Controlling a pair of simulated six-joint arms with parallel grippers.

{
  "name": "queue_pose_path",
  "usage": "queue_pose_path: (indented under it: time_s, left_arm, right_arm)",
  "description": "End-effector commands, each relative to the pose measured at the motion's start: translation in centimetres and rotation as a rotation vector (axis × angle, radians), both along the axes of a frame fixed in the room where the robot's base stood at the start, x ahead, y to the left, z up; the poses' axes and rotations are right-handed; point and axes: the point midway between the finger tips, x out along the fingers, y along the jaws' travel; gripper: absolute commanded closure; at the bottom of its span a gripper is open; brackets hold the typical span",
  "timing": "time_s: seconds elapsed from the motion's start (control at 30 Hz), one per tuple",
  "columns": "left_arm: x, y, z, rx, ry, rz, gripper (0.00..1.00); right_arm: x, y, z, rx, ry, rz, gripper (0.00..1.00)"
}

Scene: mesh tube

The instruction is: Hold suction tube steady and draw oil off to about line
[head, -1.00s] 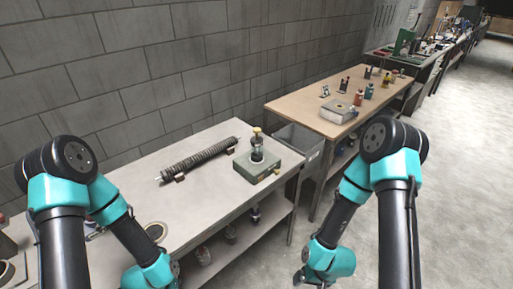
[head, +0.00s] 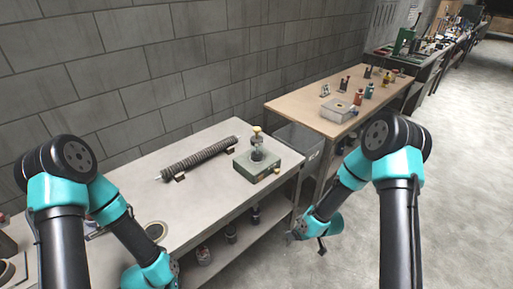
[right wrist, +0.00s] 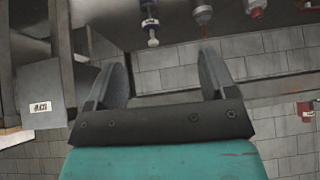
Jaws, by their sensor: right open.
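A green box (head: 272,175) sits at the right end of the grey bench, with a small dark jar or pump with a cream-yellow top (head: 257,129) standing on it. A long dark ribbed tube (head: 200,157) lies on low supports to its left. I cannot make out the oil, a line or a separate suction tube. My right gripper (head: 293,237) is low in front of the bench's right end, below its top and apart from the box. In the right wrist view the right gripper (right wrist: 163,75) is open with nothing between its fingers. My left gripper is outside the view.
A grey bin (head: 302,143) hangs between the bench and a wooden-topped table (head: 300,102) with bottles and a grey box (head: 338,111). Bottles (right wrist: 150,25) stand on the lower shelf. Floor at right is clear.

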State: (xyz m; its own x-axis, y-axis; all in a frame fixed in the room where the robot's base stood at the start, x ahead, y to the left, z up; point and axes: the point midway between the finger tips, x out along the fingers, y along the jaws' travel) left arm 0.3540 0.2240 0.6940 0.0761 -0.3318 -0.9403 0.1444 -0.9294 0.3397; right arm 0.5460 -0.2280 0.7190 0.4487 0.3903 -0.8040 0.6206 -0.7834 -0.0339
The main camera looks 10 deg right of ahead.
Motion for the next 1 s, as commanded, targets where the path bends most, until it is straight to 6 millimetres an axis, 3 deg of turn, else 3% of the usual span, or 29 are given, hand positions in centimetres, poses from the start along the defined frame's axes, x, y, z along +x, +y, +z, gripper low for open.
queue_pose_path:
  time_s: [0.2,0.37,0.6,0.8,1.0]
  left_arm:
    - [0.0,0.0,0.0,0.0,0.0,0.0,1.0]
    - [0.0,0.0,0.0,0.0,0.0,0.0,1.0]
    - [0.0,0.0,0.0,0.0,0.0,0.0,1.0]
    - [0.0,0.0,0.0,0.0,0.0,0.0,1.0]
    - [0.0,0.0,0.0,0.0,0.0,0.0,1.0]
  right_arm:
    - [7.8,-0.2,3.4,-0.137,-0.314,0.265,0.22]
    - [13.1,-0.4,6.7,-0.27,-0.548,0.458,0.22]
    - [20.0,-0.5,12.8,-0.526,-0.903,0.737,0.22]
    - [24.6,-0.4,18.1,-0.791,-1.206,0.982,0.22]
    - [26.3,0.5,19.9,-0.993,-1.461,1.218,0.22]
